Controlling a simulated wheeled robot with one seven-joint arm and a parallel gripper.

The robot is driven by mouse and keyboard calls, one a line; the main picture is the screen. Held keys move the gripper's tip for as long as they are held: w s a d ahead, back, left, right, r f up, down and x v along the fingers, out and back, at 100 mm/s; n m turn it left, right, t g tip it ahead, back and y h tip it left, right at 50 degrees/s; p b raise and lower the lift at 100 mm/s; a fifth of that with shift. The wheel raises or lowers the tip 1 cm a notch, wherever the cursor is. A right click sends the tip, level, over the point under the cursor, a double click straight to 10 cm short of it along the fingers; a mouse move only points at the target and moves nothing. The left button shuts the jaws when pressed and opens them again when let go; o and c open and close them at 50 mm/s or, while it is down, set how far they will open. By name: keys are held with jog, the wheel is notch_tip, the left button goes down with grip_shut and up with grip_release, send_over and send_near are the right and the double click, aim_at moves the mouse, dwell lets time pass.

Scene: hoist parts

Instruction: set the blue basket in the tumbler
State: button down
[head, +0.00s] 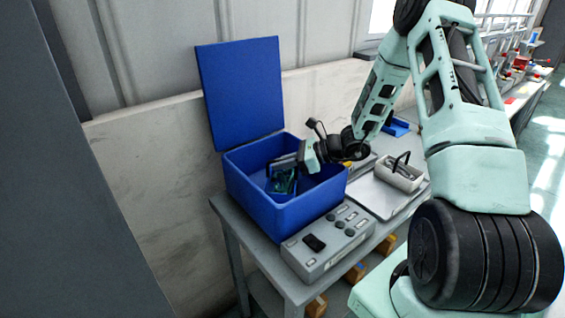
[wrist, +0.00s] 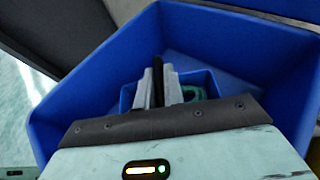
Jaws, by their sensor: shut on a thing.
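The tumbler (head: 243,187) is a large blue box with its lid (head: 240,90) standing open, at the left of the grey table. It fills most of the wrist view (wrist: 90,70). My gripper (head: 277,164) reaches down into it. In the wrist view my gripper's fingers (wrist: 159,86) are shut on the dark upright handle of the small blue basket (wrist: 200,78). The basket hangs or sits inside the tumbler walls; whether it touches the floor I cannot tell. A green part (wrist: 193,93) lies in the basket. My fingers hide much of the basket.
A grey control box (head: 328,242) with buttons stands in front of the tumbler. To the right, a white basket (head: 400,175) with a black handle stands on a pale tray (head: 372,198). A blue object (head: 398,127) sits farther back. A wall is close behind.

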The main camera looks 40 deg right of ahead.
jog(key=shift+f, duration=0.1)
jog(key=c, duration=1.5)
grip_release()
jog(key=shift+f, duration=0.1)
